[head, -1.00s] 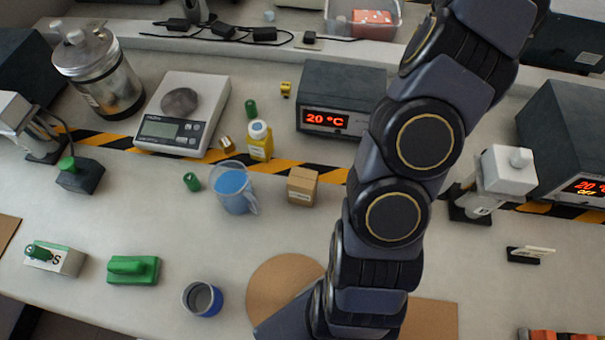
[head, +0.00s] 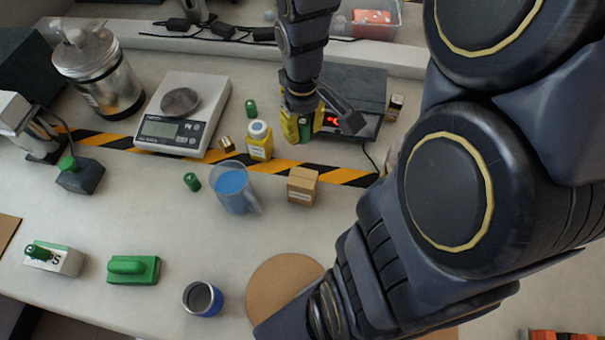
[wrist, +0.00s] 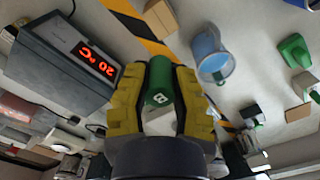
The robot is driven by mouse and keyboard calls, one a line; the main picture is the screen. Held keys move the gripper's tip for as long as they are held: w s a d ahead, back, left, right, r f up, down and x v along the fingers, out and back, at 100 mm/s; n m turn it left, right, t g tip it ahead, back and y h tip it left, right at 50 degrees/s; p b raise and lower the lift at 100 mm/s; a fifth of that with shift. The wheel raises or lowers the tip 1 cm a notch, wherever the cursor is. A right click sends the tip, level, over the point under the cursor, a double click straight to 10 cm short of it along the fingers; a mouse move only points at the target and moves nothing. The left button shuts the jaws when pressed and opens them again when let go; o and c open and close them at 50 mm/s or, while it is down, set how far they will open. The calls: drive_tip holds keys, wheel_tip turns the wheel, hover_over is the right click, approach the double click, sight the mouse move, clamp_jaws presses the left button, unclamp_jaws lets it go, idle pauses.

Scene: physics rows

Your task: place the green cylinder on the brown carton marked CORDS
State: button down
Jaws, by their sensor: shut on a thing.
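My gripper (head: 303,124), with yellow fingers, is shut on a green cylinder (wrist: 159,80) in front of the display box; a white mark shows on the cylinder's end. The cylinder also shows between the fingers in the head view (head: 305,128). Whether it touches the table I cannot tell. A brown carton (head: 302,187) stands on the table just below the striped tape, with a label too small to read. It is nearer the camera than my gripper, and its top looks clear. In the wrist view a brown carton (wrist: 160,17) is at the top edge.
A yellow bottle (head: 260,147) and a jug of blue liquid (head: 232,188) stand left of the carton. Other green cylinders stand behind the bottle (head: 251,108), lie left of the jug (head: 192,182) and lie on a white box (head: 70,262). The display box (head: 355,90) is behind my gripper.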

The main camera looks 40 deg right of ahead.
sight(302, 177)
wheel_tip(302, 177, down, 13)
drive_tip(key=shift+s+a+f, duration=0.1)
idle(0.6)
drive_tip(key=c, duration=1)
unclamp_jaws()
